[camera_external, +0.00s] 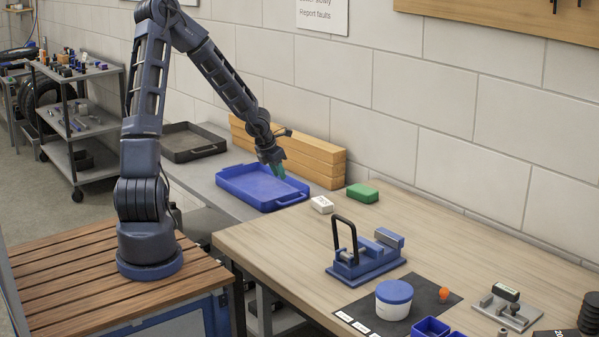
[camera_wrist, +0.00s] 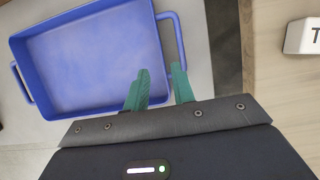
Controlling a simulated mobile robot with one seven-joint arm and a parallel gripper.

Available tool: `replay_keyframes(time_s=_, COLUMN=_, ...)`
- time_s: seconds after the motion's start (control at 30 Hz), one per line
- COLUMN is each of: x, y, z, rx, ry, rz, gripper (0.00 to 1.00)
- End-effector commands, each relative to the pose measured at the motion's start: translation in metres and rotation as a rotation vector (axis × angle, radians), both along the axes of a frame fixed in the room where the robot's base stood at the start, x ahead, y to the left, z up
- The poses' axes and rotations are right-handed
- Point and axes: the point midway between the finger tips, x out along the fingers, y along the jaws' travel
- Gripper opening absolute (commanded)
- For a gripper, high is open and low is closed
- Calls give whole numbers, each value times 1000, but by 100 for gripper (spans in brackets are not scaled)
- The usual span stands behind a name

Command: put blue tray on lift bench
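The blue tray (camera_external: 250,203) is empty and lies flat on a grey surface (camera_external: 196,170), with a loop handle at each end. In the wrist view the tray (camera_wrist: 92,60) fills the upper left. My gripper (camera_external: 279,171) points down over the tray's right end. Contact with the handle cannot be told. A wood-topped bench (camera_external: 290,240) stands right of the tray; no label shows which is the lift bench.
A dark tray (camera_external: 191,146) lies behind left. Stacked timber (camera_external: 310,158) stands behind the blue tray. The wooden bench holds a white block (camera_external: 321,205), green block (camera_external: 362,193), blue clamp fixture (camera_external: 367,258) and lidded tub (camera_external: 393,300). Its left front is clear.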

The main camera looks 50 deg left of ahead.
Motion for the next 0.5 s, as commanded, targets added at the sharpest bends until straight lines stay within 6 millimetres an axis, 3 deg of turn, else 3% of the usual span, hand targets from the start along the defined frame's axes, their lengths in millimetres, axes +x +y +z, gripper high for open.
replay_keyframes(time_s=0.27, x=-5, y=-1, z=9, rx=3, ry=5, rz=28, gripper=25)
replay_keyframes(time_s=0.5, x=-27, y=-7, z=40, rx=8, ry=24, rz=345, gripper=25)
